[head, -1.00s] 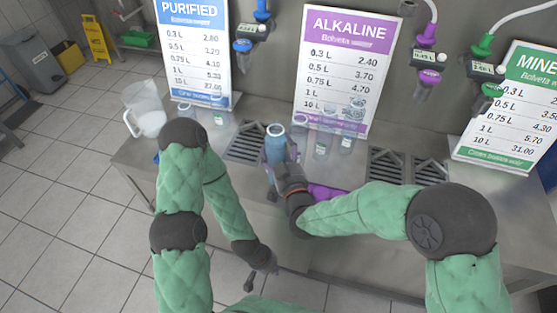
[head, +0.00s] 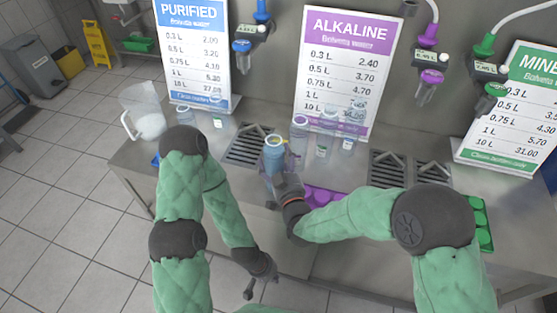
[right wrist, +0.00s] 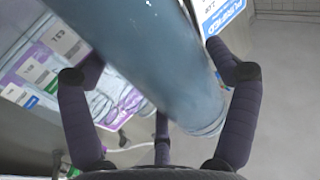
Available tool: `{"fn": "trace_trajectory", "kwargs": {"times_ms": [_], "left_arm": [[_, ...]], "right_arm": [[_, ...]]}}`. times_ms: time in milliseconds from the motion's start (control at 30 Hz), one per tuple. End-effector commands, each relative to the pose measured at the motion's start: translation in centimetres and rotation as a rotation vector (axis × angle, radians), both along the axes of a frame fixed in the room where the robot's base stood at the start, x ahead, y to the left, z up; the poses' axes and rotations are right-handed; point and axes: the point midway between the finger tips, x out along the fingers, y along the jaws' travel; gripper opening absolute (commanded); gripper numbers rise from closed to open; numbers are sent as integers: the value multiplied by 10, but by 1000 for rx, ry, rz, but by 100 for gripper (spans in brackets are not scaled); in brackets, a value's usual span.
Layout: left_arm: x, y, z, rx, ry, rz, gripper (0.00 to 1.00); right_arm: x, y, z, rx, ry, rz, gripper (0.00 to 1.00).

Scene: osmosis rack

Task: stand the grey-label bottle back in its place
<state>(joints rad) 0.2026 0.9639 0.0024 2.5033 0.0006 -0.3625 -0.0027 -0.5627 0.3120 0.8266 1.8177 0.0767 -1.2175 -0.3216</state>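A blue-tinted bottle (head: 274,154) with a pale round top stands out above the counter in the head view. Its label does not show, so I cannot tell whether it is grey. My right gripper (head: 280,180) is around it, and in the right wrist view the bottle (right wrist: 155,65) runs slanted between the fingers, which close on its sides. A purple tray (head: 318,196) with round places lies just right of this gripper, partly hidden by my right arm. My left gripper (head: 261,283) hangs low in front of the counter, empty, its fingers apart.
Several small bottles stand before the alkaline sign (head: 347,70), one clear bottle (head: 299,136) close behind the held one. A clear jug (head: 146,112) is at the counter's left. Drain grates (head: 247,144) lie behind. A green tray (head: 481,224) sits at right.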

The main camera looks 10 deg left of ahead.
Motion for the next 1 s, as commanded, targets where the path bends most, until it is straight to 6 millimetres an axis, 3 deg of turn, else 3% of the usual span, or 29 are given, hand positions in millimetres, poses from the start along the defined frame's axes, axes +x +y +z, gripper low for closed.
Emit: {"fn": "trace_trajectory", "kwargs": {"times_ms": [500,1000], "left_arm": [[0,0,6,0,0,0,0],[0,0,23,0,0,0,0]], "right_arm": [[-1,0,5,0,1,1,100],[-82,-46,4,0,1,1,100]]}}
